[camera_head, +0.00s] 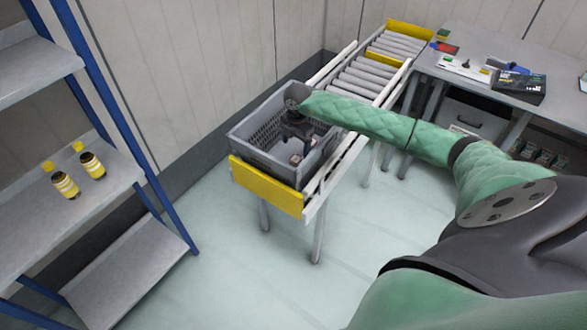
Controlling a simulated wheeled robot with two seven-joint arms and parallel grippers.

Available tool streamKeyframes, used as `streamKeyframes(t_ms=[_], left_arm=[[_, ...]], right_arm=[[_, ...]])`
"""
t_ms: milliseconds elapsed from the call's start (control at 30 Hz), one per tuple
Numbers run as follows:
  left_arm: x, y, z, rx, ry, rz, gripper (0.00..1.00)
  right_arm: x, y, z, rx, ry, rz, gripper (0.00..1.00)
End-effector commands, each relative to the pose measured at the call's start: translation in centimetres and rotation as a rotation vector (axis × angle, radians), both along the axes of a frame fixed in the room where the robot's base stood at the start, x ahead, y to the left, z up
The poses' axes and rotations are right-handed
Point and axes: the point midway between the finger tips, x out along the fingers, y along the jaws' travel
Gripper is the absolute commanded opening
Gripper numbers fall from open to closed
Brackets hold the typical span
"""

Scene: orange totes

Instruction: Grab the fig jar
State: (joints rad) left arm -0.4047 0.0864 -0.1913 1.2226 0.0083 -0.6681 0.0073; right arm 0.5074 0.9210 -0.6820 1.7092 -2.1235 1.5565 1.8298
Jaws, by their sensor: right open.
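Two dark jars with yellow lids and yellow-striped labels stand on the middle shelf at the left, the nearer jar (65,185) and the farther jar (93,166). I cannot read a label to tell whether either is the fig jar. My right gripper (296,150) points down into a grey tote (253,148) at the end of the conveyor, far from these jars. It is open. A small pale item (296,159) shows by its fingertips; I cannot tell what it is or whether they touch. My left gripper is out of view.
The grey shelf (110,190) has blue posts. A yellow end plate (266,187) closes the near end of the roller conveyor (366,82). At the right, a workbench (445,72) holds a dark box (517,86) and tools. The floor between shelf and conveyor is clear.

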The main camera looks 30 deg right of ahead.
Motion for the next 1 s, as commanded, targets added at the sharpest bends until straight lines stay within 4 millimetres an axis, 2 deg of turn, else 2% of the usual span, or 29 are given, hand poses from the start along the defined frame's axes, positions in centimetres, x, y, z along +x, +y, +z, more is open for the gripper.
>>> streamKeyframes(t_ms=[100, 333, 500, 1000], left_arm=[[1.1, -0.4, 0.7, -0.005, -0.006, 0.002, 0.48], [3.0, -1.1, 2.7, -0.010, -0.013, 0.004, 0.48], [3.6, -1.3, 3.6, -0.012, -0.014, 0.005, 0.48], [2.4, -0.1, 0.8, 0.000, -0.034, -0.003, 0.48]], right_arm=[[-0.2, -0.4, -1.3, -0.016, 0.011, -0.012, 0.79], [-0.3, -0.5, -2.5, -0.021, 0.014, -0.016, 0.79], [-0.2, -0.5, -3.0, -0.020, 0.014, -0.016, 0.79], [-0.1, -0.2, -6.0, -0.019, 0.014, -0.015, 0.79]])
